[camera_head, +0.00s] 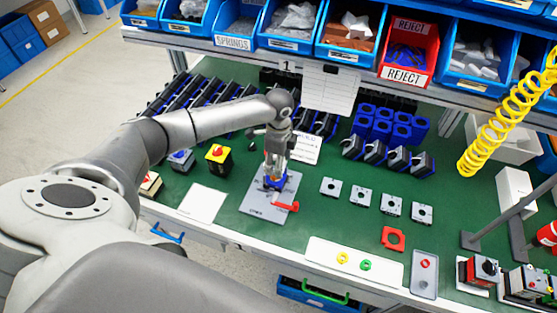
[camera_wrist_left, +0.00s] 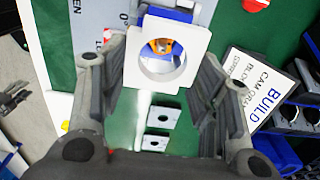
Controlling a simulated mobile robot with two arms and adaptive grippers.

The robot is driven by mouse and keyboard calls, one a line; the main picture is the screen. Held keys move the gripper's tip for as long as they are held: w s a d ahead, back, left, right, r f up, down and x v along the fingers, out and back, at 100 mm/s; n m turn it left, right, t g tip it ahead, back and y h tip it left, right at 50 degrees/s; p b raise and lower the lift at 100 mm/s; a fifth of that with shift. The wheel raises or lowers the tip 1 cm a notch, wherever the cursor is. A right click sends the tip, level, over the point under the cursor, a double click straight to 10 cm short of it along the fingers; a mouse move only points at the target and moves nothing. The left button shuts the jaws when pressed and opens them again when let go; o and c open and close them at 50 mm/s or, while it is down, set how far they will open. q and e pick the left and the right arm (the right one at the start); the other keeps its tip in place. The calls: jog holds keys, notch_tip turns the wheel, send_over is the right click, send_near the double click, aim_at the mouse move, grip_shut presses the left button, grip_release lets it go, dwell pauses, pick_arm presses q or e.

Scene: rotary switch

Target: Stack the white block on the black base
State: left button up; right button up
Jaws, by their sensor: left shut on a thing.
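My left gripper (camera_head: 277,160) is low over a grey board (camera_head: 262,207) on the green bench. In the left wrist view, the left gripper (camera_wrist_left: 166,62) is shut on the white block (camera_wrist_left: 196,42), a square piece with a large round hole. Orange and blue parts (camera_wrist_left: 170,15) show through and behind the hole. In the head view, a blue part (camera_head: 275,183) sits under the fingertips on the board, beside a red lever (camera_head: 287,206). I cannot make out a black base there; the gripper covers that spot. My right gripper is not in view.
Several grey-white square plates (camera_head: 361,196) with holes lie right of the board. A yellow block with a red knob (camera_head: 218,156) stands at left. Black and blue units (camera_head: 376,152) line the back. A red square ring (camera_head: 392,238) lies near the front.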

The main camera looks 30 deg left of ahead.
pick_arm(q)
jog(key=shift+f, duration=0.25)
jog(key=shift+f+b, duration=0.8)
jog(key=shift+f, duration=0.8)
jog(key=o, duration=1.1)
jog(key=shift+c, duration=0.2)
jog(key=shift+r, duration=0.15)
notch_tip(320, 180, up, 12)
